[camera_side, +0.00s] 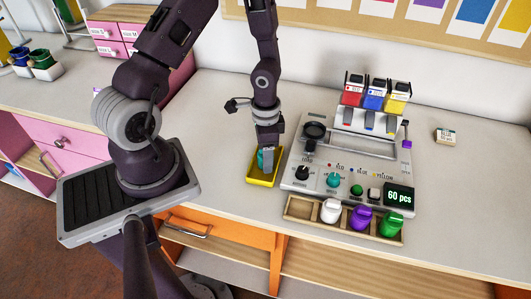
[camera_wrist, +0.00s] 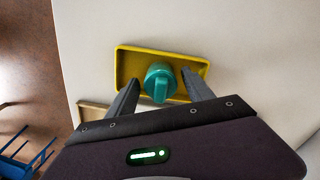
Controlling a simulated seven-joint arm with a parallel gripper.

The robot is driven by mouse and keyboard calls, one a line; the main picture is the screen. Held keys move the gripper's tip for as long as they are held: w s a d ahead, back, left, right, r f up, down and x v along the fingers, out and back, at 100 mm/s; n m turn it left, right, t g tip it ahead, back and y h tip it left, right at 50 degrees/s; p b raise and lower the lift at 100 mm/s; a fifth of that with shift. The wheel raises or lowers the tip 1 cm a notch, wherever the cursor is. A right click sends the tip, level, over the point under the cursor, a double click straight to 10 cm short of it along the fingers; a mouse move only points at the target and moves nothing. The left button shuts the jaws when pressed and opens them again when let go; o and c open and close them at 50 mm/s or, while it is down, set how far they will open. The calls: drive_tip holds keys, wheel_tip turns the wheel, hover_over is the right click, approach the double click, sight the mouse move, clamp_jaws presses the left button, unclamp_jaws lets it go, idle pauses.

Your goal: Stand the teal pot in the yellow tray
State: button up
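The teal pot (camera_wrist: 160,84) stands inside the yellow tray (camera_wrist: 191,59), with its raised grip facing up in the wrist view. In the side view the pot (camera_side: 261,158) is partly hidden by my gripper (camera_side: 268,163), and the tray (camera_side: 262,182) lies on the counter. My gripper is over the tray. In the wrist view my gripper (camera_wrist: 160,79) is open, one finger on each side of the pot, with a gap at both sides.
A wooden rack (camera_side: 371,233) right of the tray holds a white pot (camera_side: 330,211), a purple pot (camera_side: 361,217) and a green pot (camera_side: 390,222); its leftmost slot is empty. A grey bead machine (camera_side: 300,184) stands behind it. The counter left of the tray is clear.

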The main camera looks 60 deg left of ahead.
drive_tip(key=shift+r, duration=0.1)
wheel_tip(320, 180, up, 12)
drive_tip(key=shift+f, duration=0.2)
drive_tip(key=s+d+r+n+t, duration=0.2)
drive_tip(key=s+d+r, duration=0.2)
drive_tip(key=r, duration=0.5)
drive_tip(key=s+d+r+n+t, duration=0.2)
drive_tip(key=s+d+r, duration=0.3)
drive_tip(key=s+r, duration=0.3)
wheel_tip(320, 180, up, 2)
drive_tip(key=shift+s+t, duration=0.4)
drive_tip(key=shift+t, duration=0.4)
idle(0.7)
drive_tip(key=c, duration=0.4)
drive_tip(key=shift+c, duration=0.2)
